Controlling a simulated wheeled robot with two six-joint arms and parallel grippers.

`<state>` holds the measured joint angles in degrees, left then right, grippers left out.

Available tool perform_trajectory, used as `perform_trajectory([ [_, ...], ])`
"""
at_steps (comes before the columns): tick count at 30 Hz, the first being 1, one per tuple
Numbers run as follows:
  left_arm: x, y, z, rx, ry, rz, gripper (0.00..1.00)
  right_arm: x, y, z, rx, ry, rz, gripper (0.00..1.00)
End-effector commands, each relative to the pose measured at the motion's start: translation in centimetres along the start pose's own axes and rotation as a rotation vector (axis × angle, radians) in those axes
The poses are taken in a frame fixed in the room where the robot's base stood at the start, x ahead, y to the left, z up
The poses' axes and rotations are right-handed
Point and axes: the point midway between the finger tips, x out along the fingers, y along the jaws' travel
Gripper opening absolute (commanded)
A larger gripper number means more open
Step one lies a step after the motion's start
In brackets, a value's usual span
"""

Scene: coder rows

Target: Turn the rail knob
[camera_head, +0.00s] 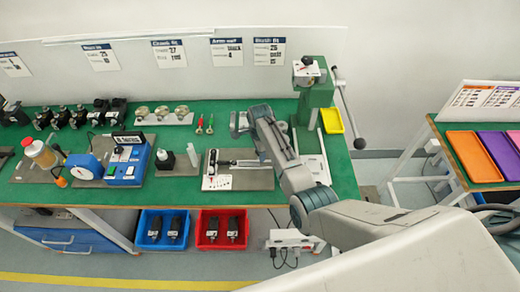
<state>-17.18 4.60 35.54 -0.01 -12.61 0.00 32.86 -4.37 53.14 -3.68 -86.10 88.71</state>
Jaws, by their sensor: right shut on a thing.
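The rail device (238,163) lies on a grey plate on the green table, with a white labelled plate at its left end. My right arm comes in from the right and bends down over the device's right end. My right gripper (262,157) is shut on the rail knob there. The fingers and arm hide most of the knob, so its turn angle cannot be told. My left gripper is not in view.
A green press (314,98) with a long lever stands behind my right arm, with a yellow tray (332,121) beside it. A blue tester (127,164) and small bottles stand to the left. Blue (148,240) and red (207,242) bins sit below the table.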

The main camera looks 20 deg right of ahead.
Motion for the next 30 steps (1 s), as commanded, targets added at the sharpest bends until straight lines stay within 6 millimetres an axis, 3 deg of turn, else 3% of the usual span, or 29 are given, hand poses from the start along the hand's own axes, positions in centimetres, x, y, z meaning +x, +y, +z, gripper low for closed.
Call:
perform_trajectory([
  [12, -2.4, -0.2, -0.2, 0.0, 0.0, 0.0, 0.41, -0.2, 0.0, 0.0, -0.396, 0.0, 0.001, 0.11],
  [30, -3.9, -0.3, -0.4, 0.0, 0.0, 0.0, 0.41, -0.1, 0.0, 0.0, -0.899, 0.0, 0.0, 0.11],
])
